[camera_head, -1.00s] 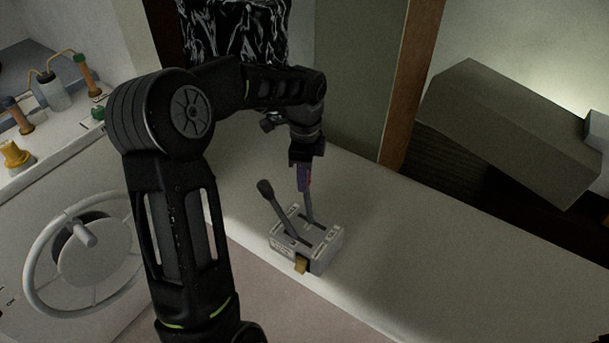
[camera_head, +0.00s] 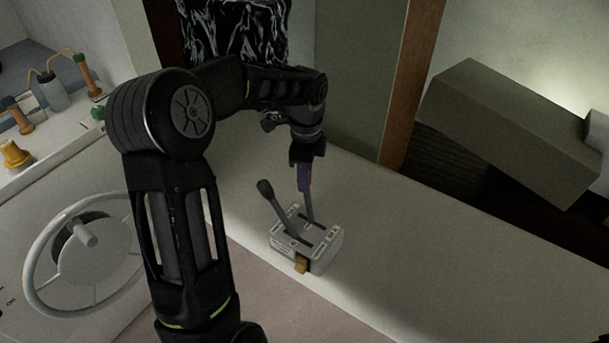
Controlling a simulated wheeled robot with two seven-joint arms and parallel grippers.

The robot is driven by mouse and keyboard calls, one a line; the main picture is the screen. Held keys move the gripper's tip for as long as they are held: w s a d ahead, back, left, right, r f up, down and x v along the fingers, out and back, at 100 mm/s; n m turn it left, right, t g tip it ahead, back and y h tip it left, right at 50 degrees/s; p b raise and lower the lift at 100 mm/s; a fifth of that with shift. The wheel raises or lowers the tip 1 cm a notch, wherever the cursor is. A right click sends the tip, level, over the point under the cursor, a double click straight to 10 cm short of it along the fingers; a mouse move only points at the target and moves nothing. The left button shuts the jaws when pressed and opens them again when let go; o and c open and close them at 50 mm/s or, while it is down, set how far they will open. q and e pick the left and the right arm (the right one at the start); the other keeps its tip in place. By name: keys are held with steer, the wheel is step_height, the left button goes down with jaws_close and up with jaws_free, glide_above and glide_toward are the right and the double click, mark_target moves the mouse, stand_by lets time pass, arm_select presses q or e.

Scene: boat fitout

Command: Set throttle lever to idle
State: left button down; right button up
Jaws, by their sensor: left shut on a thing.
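The throttle control box (camera_head: 318,258) is a grey block with two slots, standing on the pale counter. Two levers rise from it. The nearer lever (camera_head: 278,208) has a dark knob, leans up to the left and is free. The farther lever (camera_head: 309,207) stands more upright, and its top is at my left gripper (camera_head: 304,178). My left gripper points down and is shut on this lever's top; its fingers hide the knob. The labels on the box are too small to read. My right gripper is not in view.
A wooden post (camera_head: 405,90) and a dark grey box (camera_head: 515,130) stand behind. The counter right of the box is clear.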

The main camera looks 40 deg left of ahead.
arm_select(q)
steer(key=d+f+y+b, duration=0.1)
steer(key=d+f+b, duration=0.1)
steer(key=d, duration=0.9)
steer(key=shift+d+f+b, duration=0.15)
steer(key=shift+d+b, duration=0.05)
steer(key=shift+b, duration=0.5)
steer(key=c, duration=1.5)
jaws_free()
steer(key=shift+f, duration=0.1)
steer(key=o, duration=0.4)
steer(key=shift+w, duration=0.1)
steer(key=shift+r, duration=0.25)
